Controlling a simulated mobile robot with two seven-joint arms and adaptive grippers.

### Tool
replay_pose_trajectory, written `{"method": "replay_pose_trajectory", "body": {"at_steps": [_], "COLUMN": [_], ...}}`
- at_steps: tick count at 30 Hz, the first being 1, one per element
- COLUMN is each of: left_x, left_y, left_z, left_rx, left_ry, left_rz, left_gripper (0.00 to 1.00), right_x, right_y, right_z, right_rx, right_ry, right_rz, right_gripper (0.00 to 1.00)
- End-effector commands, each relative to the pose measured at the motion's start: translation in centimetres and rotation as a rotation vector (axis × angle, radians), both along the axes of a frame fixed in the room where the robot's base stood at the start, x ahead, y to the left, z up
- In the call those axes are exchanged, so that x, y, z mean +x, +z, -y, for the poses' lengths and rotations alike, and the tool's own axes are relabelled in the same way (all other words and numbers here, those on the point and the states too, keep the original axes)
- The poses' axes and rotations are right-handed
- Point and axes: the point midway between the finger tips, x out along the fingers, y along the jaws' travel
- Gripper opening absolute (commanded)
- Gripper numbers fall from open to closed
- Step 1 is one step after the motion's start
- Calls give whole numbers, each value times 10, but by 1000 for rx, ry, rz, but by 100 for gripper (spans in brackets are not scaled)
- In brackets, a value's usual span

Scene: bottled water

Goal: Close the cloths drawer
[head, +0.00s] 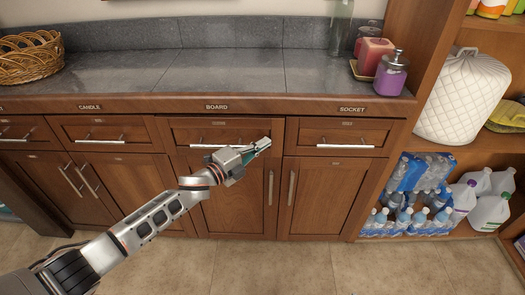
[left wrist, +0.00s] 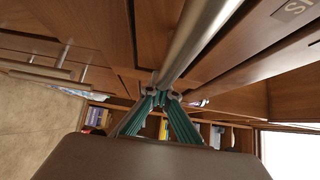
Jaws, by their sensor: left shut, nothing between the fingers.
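No label reading "cloths" is legible in these views. The drawer under the BOARD label (head: 232,133) has a wooden front and a bar handle partly hidden by my left arm. Its front may stand slightly forward of its neighbours, but I cannot tell for sure. My left gripper (head: 264,144) is shut and empty at the lower right of this drawer front. In the left wrist view its closed green-grey fingers (left wrist: 161,94) are at the end of a metal handle bar (left wrist: 195,38); I cannot tell if they touch. My right gripper is not in view.
The CANDLE drawer (head: 70,132) and SOCKET drawer (head: 312,132) flank it, with cabinet doors below. Shelves with bottles (head: 408,218) stand right. The tiled floor (head: 300,265) is clear.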

Motion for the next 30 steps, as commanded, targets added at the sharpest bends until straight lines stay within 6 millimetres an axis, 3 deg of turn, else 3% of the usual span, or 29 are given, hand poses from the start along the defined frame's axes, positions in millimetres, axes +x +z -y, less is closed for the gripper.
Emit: {"method": "replay_pose_trajectory", "body": {"at_steps": [17,30], "left_x": [12,6], "left_y": [4,6], "left_z": [-1,-6], "left_rx": [0,-1], "left_ry": [5,3], "left_rz": [4,6], "left_gripper": [0,0], "right_x": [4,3], "right_y": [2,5], "right_z": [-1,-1], "right_rx": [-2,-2], "right_ry": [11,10], "right_rz": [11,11], "right_gripper": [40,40]}}
